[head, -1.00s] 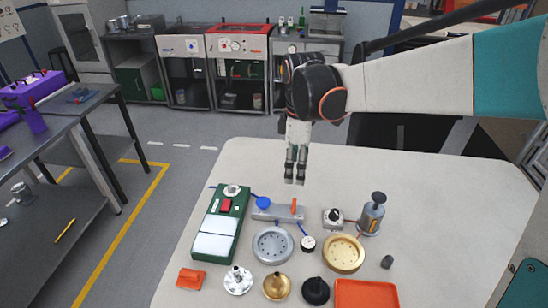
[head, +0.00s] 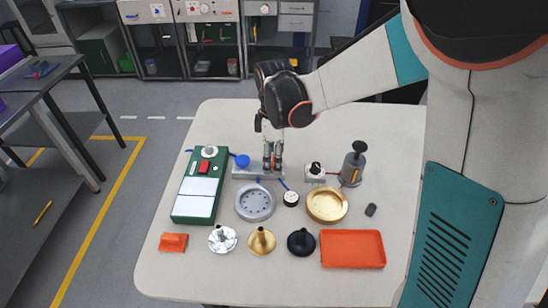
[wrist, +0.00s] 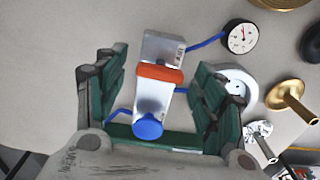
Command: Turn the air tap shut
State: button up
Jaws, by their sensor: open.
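The air tap is a grey metal block (head: 243,174) with a blue round knob (head: 242,161) at its left end. In the wrist view the block (wrist: 156,98), the blue knob (wrist: 147,127) and an orange lever (wrist: 160,74) show clearly. The lever lies crosswise over the block. My gripper (head: 272,166) points down at the lever end of the block and hides most of the lever in the head view. In the wrist view my gripper (wrist: 160,90) is open, one green-padded finger on each side of the lever, with gaps; contact is not visible.
A green box (head: 194,199) stands left of the tap. A dial gauge (head: 291,198) and silver flange (head: 255,202) sit in front. A small knobbed block (head: 315,171), a grey cylinder (head: 354,166) and a gold dish (head: 327,205) are to the right. The table (head: 400,140) is clear behind.

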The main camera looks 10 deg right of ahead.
jog(key=c, duration=1.1)
jog(key=shift+o, duration=0.2)
jog(key=shift+m, duration=0.4)
jog(key=m, duration=0.3)
jog(key=shift+m, duration=0.4)
jog(key=m, duration=0.8)
jog(key=shift+m+p, duration=0.3)
jog(key=shift+m, duration=2.1)
